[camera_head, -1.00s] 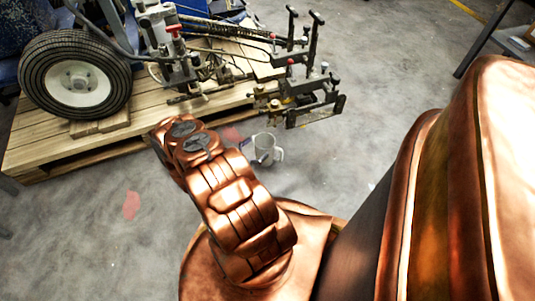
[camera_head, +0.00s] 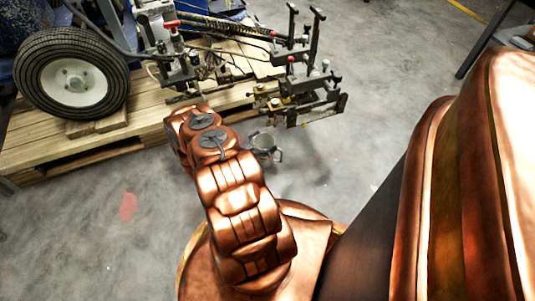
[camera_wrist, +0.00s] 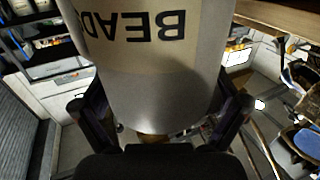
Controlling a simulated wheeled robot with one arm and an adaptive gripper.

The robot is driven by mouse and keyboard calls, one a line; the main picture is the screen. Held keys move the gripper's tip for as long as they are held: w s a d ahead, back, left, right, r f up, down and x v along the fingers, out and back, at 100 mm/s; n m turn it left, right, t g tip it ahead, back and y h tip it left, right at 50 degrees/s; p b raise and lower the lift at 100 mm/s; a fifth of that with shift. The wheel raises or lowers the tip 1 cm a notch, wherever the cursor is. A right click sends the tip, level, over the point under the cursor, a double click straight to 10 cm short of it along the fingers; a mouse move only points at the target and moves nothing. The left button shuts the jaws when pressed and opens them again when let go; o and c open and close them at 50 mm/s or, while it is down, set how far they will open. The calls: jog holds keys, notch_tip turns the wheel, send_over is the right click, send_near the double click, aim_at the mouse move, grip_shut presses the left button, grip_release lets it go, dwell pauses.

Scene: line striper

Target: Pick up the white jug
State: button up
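The white jug (camera_head: 264,143) is beyond my arm in the head view, just in front of the pallet's right end, partly covered by dark gripper parts. In the wrist view the jug (camera_wrist: 160,85) fills the middle, pale and rounded, with upside-down dark lettering. My gripper (camera_wrist: 165,105) has one dark finger on each side of the jug. The fingers are spread, and narrow gaps seem to show beside the jug's lower edge in the picture. Firm contact cannot be made out.
A wooden pallet (camera_head: 75,157) carries the line striper, with a large wheel (camera_head: 72,80) and metal brackets (camera_head: 300,100) overhanging close behind the jug. Open concrete floor (camera_head: 350,150) lies right of the jug. A dark table leg (camera_head: 480,48) stands at the upper right.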

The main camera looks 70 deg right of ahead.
jog(key=c, duration=1.4)
